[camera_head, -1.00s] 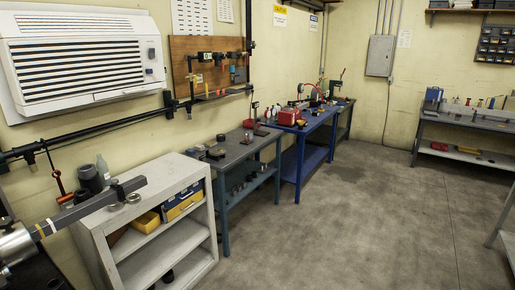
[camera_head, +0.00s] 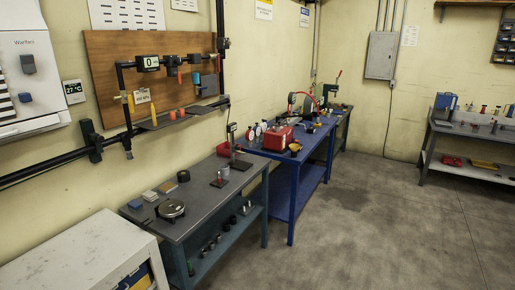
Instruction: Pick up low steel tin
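A low, round, dark-topped metal thing with a pale rim (camera_head: 171,209) sits on the near part of the grey bench top (camera_head: 203,207). It may be the low steel tin, but I cannot tell for sure. A smaller dark round thing (camera_head: 183,176) lies farther back on the same bench, near the wall. Neither of my grippers is in view.
Small blocks (camera_head: 150,196) lie beside the round metal thing. A white cabinet (camera_head: 80,262) stands at the near left. A blue bench (camera_head: 292,158) with a red box (camera_head: 280,139) stands beyond. The concrete floor (camera_head: 370,240) to the right is clear.

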